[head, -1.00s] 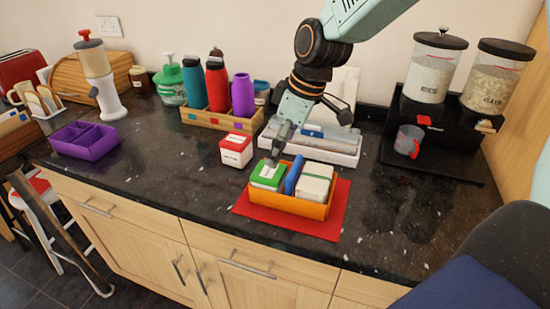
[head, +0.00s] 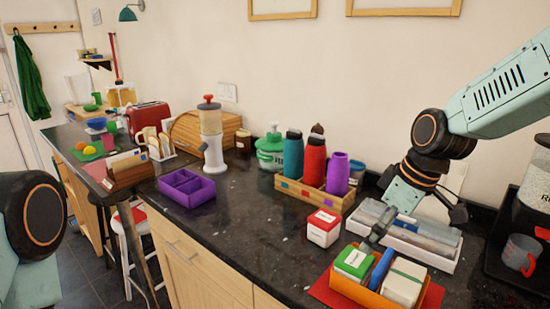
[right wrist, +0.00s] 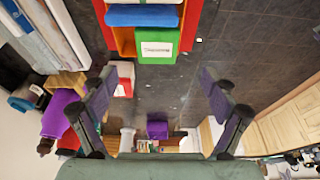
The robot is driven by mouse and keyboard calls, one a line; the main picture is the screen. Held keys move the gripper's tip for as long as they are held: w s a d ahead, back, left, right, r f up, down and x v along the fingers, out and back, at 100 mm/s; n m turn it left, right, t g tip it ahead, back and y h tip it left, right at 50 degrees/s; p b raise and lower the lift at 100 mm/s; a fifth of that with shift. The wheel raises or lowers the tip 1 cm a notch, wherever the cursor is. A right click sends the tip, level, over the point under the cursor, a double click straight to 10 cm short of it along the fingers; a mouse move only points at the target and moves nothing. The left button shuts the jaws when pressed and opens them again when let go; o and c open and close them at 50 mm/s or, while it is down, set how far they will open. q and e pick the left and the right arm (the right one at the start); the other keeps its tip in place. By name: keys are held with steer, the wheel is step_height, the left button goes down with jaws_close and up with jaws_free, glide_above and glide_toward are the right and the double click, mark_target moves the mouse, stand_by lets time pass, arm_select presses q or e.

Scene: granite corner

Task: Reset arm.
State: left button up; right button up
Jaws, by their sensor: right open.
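My right gripper (head: 378,232) hangs over the counter from the right, just behind the green-lidded box in the orange tray. In the right wrist view its two fingers (right wrist: 158,88) are spread wide with nothing between them. The orange tray (head: 366,295) stands on a red mat (head: 432,297). It holds the green-lidded box (head: 354,262), a blue item (head: 381,268) and a pale box (head: 404,283). In the right wrist view the green-lidded box (right wrist: 158,46) is beyond the fingertips. My left gripper is out of view; only part of my left arm shows at the left edge.
A red-lidded box (head: 323,230) stands left of the gripper. A white tray (head: 442,262) lies behind it. A wooden rack (head: 312,195) holds bottles, and a purple divided tray (head: 187,188) sits farther left. A dispenser stand (head: 510,250) is at right. Counter between the purple tray and red-lidded box is clear.

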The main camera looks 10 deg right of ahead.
mark_target(358, 261)
steer(key=b+x, duration=0.1)
steer(key=x, duration=0.8)
steer(key=shift+f, duration=0.3)
steer(key=shift+r, duration=2.5)
steer(key=shift+w+a, duration=0.1)
